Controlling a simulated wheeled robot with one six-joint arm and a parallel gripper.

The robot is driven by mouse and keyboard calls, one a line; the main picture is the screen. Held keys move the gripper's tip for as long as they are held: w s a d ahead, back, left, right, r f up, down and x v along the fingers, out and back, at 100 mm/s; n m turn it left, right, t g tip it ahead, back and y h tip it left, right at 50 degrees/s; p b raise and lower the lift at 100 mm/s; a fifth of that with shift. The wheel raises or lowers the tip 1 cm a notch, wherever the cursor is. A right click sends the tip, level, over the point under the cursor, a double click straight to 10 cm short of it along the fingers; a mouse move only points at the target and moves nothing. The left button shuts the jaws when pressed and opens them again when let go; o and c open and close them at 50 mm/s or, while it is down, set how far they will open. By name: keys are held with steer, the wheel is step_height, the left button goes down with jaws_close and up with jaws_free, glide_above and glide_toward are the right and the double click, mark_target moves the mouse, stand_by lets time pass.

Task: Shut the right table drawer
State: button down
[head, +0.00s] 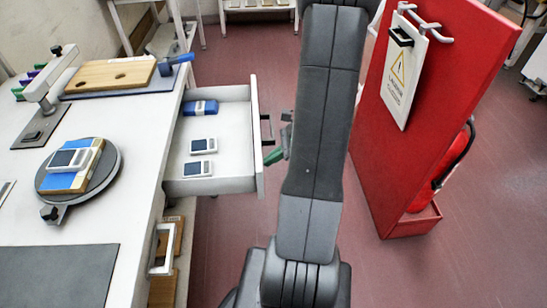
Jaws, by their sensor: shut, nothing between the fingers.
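The white table drawer (225,185) stands pulled out from the table's right side. Inside it lie a blue item (200,107) and two small white devices with dark screens (203,146). Its dark handle (267,130) is on the front panel, which faces right. My gripper (273,156) shows only in part, as a green fingertip and grey parts beside my arm. It is shut and empty, just outside the drawer front, near the handle. I cannot tell whether it touches the panel. My arm hides the rest of it.
The white table (140,130) fills the left, with a round turntable (110,165) bearing a device, a wooden board (110,75) and a dark mat (55,275). A red panel (420,120) with a warning sign stands right of my arm. Red floor lies between.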

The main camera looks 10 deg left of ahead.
steer(key=p, duration=0.2)
glide_toward(196, 171)
steer(key=s+a+f, duration=0.1)
steer(key=a, duration=0.2)
steer(key=s+a+f, duration=0.1)
steer(key=a, duration=0.2)
steer(key=s+a+f, duration=0.1)
steer(key=a, duration=0.2)
steer(key=shift+a, duration=0.35)
steer(key=shift+s+a, duration=0.15)
steer(key=shift+a, duration=0.3)
steer(key=shift+r, duration=0.1)
steer(key=shift+d, duration=0.25)
steer(key=d, duration=0.1)
steer(key=w+d, duration=0.1)
steer(key=d, duration=0.1)
steer(key=p+v, duration=0.1)
steer(key=v, duration=0.9)
steer(key=shift+d, duration=0.4)
steer(key=shift+w+f, duration=0.1)
steer(key=shift+f, duration=0.15)
